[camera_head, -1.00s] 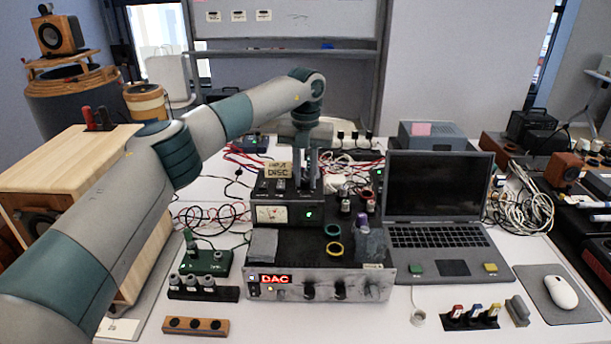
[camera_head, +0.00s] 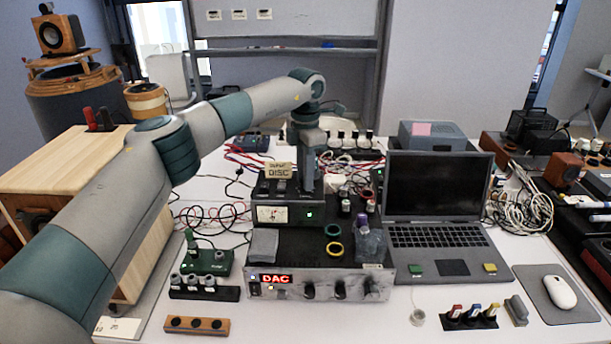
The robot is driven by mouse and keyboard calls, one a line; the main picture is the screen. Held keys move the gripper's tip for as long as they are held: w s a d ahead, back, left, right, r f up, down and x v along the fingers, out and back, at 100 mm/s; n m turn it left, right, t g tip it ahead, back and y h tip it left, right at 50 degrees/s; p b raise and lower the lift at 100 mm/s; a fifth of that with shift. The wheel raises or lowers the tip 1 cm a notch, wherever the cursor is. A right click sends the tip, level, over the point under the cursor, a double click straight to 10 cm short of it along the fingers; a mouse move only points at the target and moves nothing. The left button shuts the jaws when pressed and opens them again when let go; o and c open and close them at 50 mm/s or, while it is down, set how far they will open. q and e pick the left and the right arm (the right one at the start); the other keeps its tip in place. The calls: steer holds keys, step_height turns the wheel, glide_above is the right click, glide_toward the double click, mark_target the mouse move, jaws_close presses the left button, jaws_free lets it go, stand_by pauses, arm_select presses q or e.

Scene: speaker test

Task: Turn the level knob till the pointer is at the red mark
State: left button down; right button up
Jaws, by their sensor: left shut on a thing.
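The meter box (camera_head: 262,232) stands on the silver DAC unit near the middle. Its pale meter face (camera_head: 270,214) is lit, with a green light to its right. The pointer and red mark are too small to read surely. My left gripper (camera_head: 308,188) reaches down onto the right part of the box's top. It is shut, seen nearly edge-on, on what seems to be the level knob; the fingers hide the knob. My right gripper is not in view.
Cables lie behind.

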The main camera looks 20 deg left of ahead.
arm_select(q)
steer(key=m, duration=0.3)
steer(key=shift+w+r+m, duration=0.1)
steer(key=shift+m, duration=1.8)
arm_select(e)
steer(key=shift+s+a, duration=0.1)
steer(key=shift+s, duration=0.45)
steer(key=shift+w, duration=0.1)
arm_select(q)
steer(key=c, duration=1.5)
jaws_free()
steer(key=shift+c, duration=0.2)
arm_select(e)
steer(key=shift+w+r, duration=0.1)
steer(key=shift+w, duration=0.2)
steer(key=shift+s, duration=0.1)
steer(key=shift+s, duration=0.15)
